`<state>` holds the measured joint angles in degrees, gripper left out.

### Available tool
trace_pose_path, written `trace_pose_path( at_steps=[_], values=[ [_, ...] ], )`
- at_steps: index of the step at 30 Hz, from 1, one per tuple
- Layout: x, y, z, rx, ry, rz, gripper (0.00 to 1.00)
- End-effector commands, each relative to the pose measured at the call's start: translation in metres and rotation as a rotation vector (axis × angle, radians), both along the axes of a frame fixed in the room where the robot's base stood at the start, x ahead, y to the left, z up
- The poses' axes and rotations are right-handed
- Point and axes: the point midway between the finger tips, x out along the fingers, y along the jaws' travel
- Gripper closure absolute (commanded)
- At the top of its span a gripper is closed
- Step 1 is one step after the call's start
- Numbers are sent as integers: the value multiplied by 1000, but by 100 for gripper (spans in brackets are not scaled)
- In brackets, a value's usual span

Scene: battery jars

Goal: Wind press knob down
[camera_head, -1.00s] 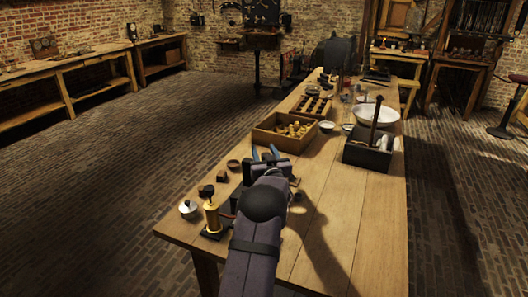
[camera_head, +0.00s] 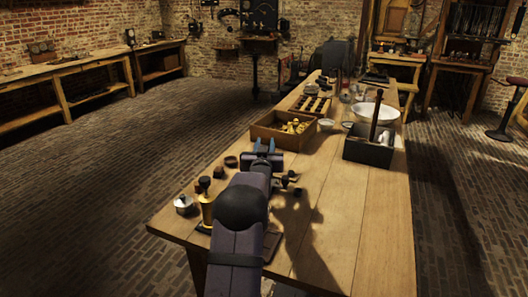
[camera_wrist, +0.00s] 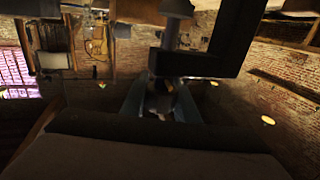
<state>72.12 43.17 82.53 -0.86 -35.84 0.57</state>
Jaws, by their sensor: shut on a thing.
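In the wrist view a dark press frame (camera_wrist: 236,30) with a pale grey spindle (camera_wrist: 171,30) shows close up. My gripper (camera_wrist: 160,102) is shut, with its blue-grey fingers on both sides of a small, dim rounded thing that appears to be the press knob (camera_wrist: 160,86). My arm hides most of the press there. Small dark parts (camera_head: 288,180) show just right of the arm, and a dark base edge (camera_head: 273,243) lies below them.
A brass cylinder with a dark knob (camera_head: 206,205) and a lidded metal pot (camera_head: 184,205) stand left of my arm. A wooden tray (camera_head: 265,134) with brass pieces and a dark box (camera_head: 367,152) stand beyond. The table's right side (camera_head: 340,220) is clear.

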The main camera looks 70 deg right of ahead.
Motion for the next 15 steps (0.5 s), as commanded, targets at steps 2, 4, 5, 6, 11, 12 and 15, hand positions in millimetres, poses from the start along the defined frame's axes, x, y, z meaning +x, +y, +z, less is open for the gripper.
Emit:
trace_pose_path(
  at_steps=[2, 4, 5, 6, 11, 12, 15],
  values=[
    [0, 0, 2, -3, -2, -10, 95],
    [-1, 0, 3, -1, -3, -13, 95],
    [-1, 0, 3, -1, -3, -14, 95],
    [-1, 0, 3, -1, -3, -13, 95],
    [-1, 0, 3, -1, -4, -13, 95],
    [0, 0, 3, -1, -4, -13, 68],
    [0, 0, 3, 0, -3, -12, 54]
  ],
)
